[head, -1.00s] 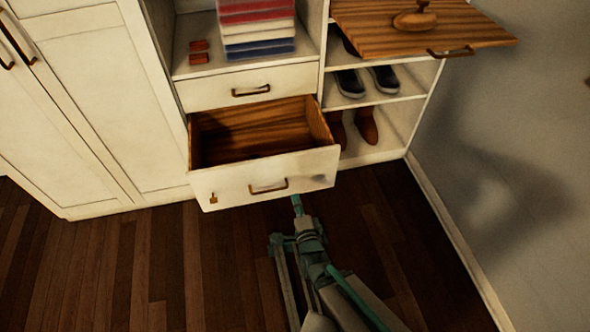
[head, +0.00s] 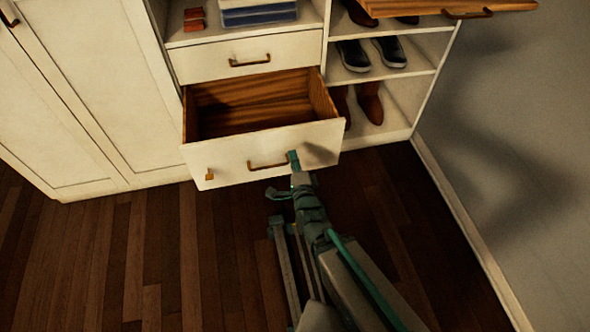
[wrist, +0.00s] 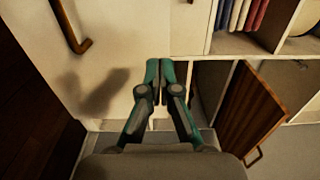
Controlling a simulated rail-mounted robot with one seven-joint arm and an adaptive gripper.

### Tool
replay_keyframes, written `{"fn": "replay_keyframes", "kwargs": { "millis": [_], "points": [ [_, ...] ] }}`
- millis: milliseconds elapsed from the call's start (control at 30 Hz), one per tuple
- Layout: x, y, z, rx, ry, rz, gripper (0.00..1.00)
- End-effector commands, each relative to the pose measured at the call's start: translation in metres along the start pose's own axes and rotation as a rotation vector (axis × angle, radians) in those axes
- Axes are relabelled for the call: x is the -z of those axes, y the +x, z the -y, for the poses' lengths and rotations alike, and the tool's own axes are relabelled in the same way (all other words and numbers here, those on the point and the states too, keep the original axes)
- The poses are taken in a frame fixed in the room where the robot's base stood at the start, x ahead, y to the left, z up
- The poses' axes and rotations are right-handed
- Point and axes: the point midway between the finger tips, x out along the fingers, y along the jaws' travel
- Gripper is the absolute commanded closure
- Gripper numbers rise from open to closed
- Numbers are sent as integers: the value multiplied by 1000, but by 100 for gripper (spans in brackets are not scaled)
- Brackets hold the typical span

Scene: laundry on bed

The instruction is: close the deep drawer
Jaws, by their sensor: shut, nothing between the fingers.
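The deep drawer (head: 230,153) is pulled out below a shallower shut drawer (head: 225,55). Its wooden inside is empty where I can see it. Its cream front has a bronze bar handle (head: 262,166) and a small brass tag or latch (head: 209,175) near the left end. My gripper (head: 293,158) is shut and empty, just right of the handle, at or very near the front. In the wrist view, the closed fingertips (wrist: 165,66) are by the drawer front (wrist: 115,45), with the handle (wrist: 73,30) at upper left. I cannot tell whether they touch.
Tall cabinet doors (head: 85,90) stand at left. A grey wall (head: 510,140) bounds the right side. The dark wood floor (head: 120,250) is clear.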

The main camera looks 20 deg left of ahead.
Motion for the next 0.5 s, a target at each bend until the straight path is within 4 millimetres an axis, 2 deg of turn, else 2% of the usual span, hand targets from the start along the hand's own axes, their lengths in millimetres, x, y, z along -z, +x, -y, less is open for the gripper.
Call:
{"fn": "replay_keyframes", "kwargs": {
  "millis": [33,233,300,500],
  "points": [
    [0,4,-6,2,1,0,100],
    [0,17,-4,2,0,1,100],
    [0,36,0,1,0,1,100],
    [0,65,0,0,0,1,100]
  ]
}}
